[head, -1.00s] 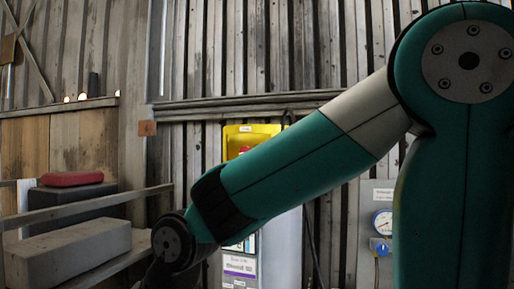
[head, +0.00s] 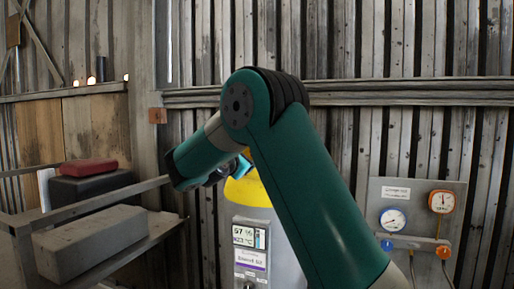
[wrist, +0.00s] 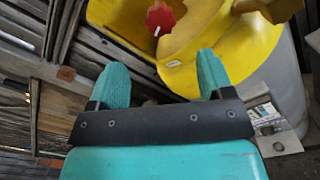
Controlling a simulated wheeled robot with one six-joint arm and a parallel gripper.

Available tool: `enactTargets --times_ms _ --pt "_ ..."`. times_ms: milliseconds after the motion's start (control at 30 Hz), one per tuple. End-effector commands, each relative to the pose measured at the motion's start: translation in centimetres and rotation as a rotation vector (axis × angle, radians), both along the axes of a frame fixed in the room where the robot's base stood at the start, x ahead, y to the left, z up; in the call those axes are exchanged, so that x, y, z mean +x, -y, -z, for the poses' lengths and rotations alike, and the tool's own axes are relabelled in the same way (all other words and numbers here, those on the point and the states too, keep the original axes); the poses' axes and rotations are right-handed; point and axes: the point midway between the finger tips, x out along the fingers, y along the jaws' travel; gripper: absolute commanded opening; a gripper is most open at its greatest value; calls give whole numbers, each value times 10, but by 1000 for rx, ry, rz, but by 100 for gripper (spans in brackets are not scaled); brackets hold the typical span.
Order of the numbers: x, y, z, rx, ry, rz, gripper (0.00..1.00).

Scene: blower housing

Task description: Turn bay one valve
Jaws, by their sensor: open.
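A red knob (wrist: 160,19) sits inside a yellow shroud (wrist: 235,50) at the top of the wrist view; whether it is the bay one valve I cannot tell. In the head view the yellow shroud (head: 249,192) tops a grey cabinet, and my arm hides part of it and the red knob. My gripper (wrist: 160,68) is open and empty, its two teal fingers pointing towards the shroud. The red knob appears ahead of the gap between the fingers, apart from them. In the head view my gripper is mostly hidden behind my arm.
The grey cabinet (head: 285,262) carries a display (head: 243,236) and a label. A panel (head: 384,190) at the right holds two gauges, a blue knob (head: 387,245) and an orange knob (head: 443,252). At the left, a shelf bears a grey block (head: 90,242) and a red case (head: 89,168).

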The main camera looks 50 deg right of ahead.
Motion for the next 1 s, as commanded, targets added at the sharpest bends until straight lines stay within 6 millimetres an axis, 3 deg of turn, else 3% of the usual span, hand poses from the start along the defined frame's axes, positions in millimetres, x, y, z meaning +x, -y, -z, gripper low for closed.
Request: enactTargets --times_ms 300,500,700,1000 --pt "27 70 -5 3 0 3 74" --pt "41 100 -3 2 1 2 74" --pt "46 113 -1 3 1 0 74" --pt "47 114 0 2 1 -1 72"
